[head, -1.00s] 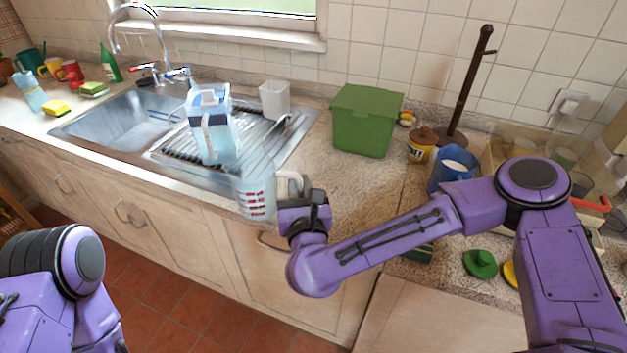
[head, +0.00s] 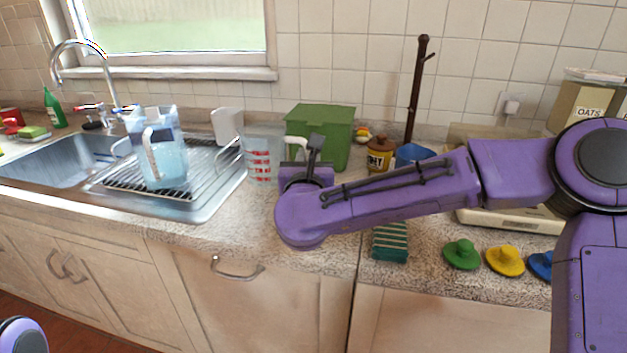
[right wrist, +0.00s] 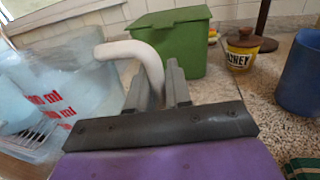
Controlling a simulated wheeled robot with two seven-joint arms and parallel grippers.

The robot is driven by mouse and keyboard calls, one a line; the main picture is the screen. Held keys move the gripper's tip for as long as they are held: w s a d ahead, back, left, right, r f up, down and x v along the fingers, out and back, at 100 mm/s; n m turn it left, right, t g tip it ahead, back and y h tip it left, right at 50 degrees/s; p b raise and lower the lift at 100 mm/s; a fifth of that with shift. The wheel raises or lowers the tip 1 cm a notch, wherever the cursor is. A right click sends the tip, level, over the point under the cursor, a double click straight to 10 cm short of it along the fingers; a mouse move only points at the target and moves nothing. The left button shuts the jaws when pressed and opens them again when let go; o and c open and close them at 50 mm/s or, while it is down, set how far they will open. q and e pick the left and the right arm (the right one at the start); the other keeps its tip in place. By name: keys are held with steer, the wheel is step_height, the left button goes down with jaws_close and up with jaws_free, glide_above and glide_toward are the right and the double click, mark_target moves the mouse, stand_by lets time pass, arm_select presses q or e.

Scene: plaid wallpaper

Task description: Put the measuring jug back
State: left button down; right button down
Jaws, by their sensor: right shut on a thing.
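The measuring jug (head: 258,160) is clear with red markings. In the head view it appears upright, at the right end of the drying rack and just left of the green bin. I cannot tell whether its base touches the counter. In the right wrist view the fingers (right wrist: 160,88) are shut on the pale curved handle (right wrist: 138,50), and the jug body (right wrist: 55,95) shows at left with red "ml" marks. My left gripper is out of view.
A clear jug-like container (head: 163,162) stands on the drying rack (head: 205,180). The green bin (head: 338,120) is behind my right gripper, with a mustard-coloured jar (head: 379,155) and a blue container (head: 412,153) to its right. Bare counter (head: 245,215) lies in front of the jug.

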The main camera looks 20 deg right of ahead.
steer(key=f, duration=0.2)
steer(key=w+d+f, duration=0.1)
steer(key=f, duration=0.1)
steer(key=d+f, duration=0.1)
steer(key=f, duration=0.1)
steer(key=shift+w+d+p, duration=0.2)
steer(key=shift+w+p, duration=0.1)
steer(key=shift+p, duration=0.05)
steer(key=shift+w+f, duration=0.1)
steer(key=shift+f, duration=0.25)
